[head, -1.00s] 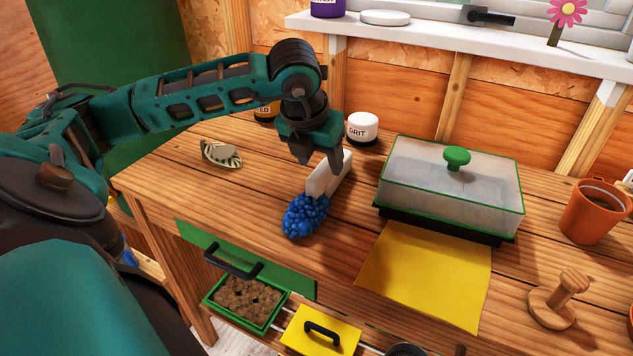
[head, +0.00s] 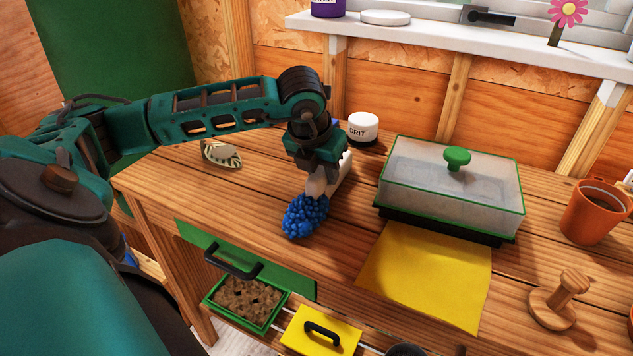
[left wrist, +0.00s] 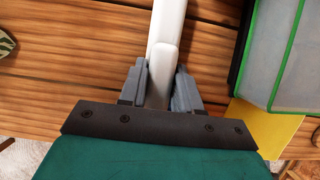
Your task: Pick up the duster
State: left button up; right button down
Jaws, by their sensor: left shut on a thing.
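The duster has a fluffy blue head (head: 305,216) and a white handle (head: 345,165). It lies on the wooden bench, left of the clear-lidded box. My left gripper (head: 320,182) is down over the handle, close behind the blue head, and hides part of it. In the left wrist view the white handle (left wrist: 166,40) runs between the two grey fingers of my left gripper (left wrist: 160,85), which is shut on it. The blue head is hidden in that view. My right gripper is not in view.
A box with a clear lid and green knob (head: 457,157) stands right of the duster, with a yellow sheet (head: 425,280) in front. A white GRIT jar (head: 363,127) stands behind. A striped leaf-like piece (head: 221,155) lies left. An open green drawer (head: 247,262) juts out below.

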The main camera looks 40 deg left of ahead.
pick_arm(q)
grip_shut()
jog(key=shift+r, duration=0.15)
notch_tip(320, 180, up, 20)
jog(key=p, duration=0.3)
